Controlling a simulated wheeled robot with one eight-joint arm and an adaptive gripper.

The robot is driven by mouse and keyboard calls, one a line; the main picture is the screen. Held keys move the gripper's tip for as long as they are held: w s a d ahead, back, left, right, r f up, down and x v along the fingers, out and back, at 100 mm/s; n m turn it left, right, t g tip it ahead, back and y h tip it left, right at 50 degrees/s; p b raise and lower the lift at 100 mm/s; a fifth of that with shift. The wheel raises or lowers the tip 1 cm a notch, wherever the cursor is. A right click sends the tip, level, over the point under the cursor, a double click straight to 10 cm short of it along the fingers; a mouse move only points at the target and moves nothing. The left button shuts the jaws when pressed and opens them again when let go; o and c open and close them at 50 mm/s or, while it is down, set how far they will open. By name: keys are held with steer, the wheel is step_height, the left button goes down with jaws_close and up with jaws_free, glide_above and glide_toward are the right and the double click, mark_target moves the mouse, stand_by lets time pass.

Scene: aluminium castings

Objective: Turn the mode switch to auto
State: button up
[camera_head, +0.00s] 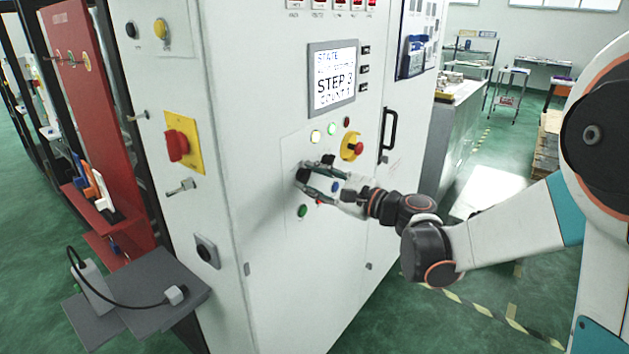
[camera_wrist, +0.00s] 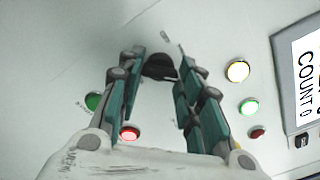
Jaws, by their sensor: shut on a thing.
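The mode switch, a small black rotary knob (camera_head: 303,175), sits on the white cabinet's control panel at the left of the button group. It also shows in the wrist view (camera_wrist: 160,68), between the fingertips. My gripper (camera_head: 306,178) reaches in from the right and is shut on this knob; its two teal-and-grey fingers flank it in the wrist view (camera_wrist: 162,58). The knob's pointer direction and its position labels are too small to read.
A lit yellow-white lamp (camera_head: 316,136), a green lamp (camera_head: 332,129) and a red emergency stop on yellow (camera_head: 352,146) sit above my gripper. A green button (camera_head: 302,211) is just below. A black door handle (camera_head: 389,129) stands out at the right. A red switch (camera_head: 177,145) is on the side face.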

stand_by(0.5)
steer(key=o, duration=1.1)
steer(key=shift+c, duration=0.2)
steer(key=v, duration=1.2)
